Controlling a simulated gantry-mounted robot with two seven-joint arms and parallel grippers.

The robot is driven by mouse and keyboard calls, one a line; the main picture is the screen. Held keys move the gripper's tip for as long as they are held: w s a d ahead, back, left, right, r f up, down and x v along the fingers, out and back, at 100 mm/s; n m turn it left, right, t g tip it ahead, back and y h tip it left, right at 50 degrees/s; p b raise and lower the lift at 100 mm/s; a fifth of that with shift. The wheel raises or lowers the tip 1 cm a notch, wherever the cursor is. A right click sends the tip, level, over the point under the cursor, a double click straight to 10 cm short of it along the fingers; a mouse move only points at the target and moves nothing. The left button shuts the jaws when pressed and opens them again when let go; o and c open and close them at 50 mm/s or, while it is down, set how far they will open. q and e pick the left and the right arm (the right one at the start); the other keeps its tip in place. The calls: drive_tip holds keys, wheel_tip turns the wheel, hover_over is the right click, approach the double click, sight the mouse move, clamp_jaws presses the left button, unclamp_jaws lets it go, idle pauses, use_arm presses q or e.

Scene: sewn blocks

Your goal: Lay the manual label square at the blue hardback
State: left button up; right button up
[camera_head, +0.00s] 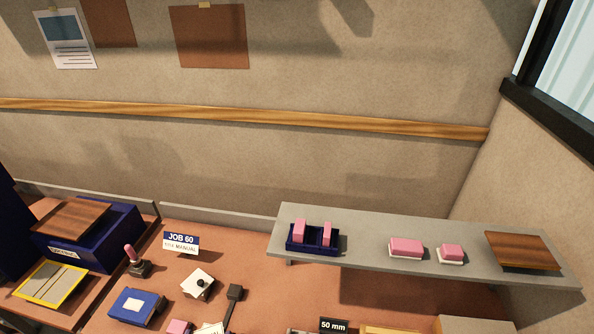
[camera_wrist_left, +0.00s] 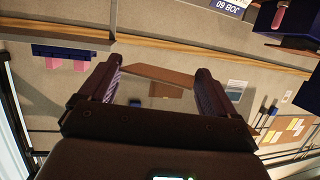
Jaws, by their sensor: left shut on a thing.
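The blue hardback (camera_head: 123,308) lies on the bench at the lower left of the head view, with a small white square (camera_head: 134,305) on its cover. The white card (camera_head: 213,329) at the bottom edge is cut off, and I cannot tell whether it is the manual label. The left gripper is outside the head view. My right gripper is in neither view.
A sign reading JOB 60 (camera_head: 181,243) stands behind the hardback. A pink-handled stamp (camera_head: 134,258), a white block with a black knob (camera_head: 198,283) and a dark-headed tool (camera_head: 235,293) are nearby. A grey shelf (camera_head: 370,233) overhangs the right side, holding pink blocks. A yellow-framed tray (camera_head: 50,284) sits left.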

use_arm(q)
drive_tip(key=shift+s+r+p, duration=0.25)
drive_tip(key=shift+r+p, duration=1)
drive_tip(key=shift+p, duration=0.15)
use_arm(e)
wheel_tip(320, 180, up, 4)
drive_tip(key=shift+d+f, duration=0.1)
use_arm(q)
drive_tip(key=shift+r, duration=0.1)
